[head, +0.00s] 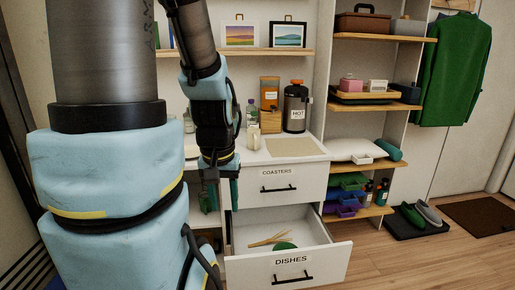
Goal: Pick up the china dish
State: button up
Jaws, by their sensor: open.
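The lower drawer, labelled DISHES (330,268), is pulled open. Inside it lies a green rounded thing (285,246), partly hidden by the drawer front. It may be the china dish, but I cannot tell for sure. A bundle of thin tan sticks (267,240) lies beside it in the drawer. My gripper (221,198) hangs pointing down, open, with nothing seen between its fingers. It is above and left of the open drawer, in front of the cabinet.
The COASTERS drawer (290,184) above is shut. On the counter stand a dark HOT dispenser (296,108), an orange-lidded container (270,93) and a bottle (252,113). Shelves at right hold boxes and small bins. Shoes (413,215) rest on a dark mat. Floor is open front right.

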aim_at(191, 151)
jog(key=i, duration=0.5)
jog(key=i+u, duration=0.2)
jog(key=u, duration=0.15)
jog(key=i+l+u, duration=0.1)
jog(key=i+u, duration=0.25)
jog(key=i+l+u, duration=0.1)
jog(key=u, duration=0.2)
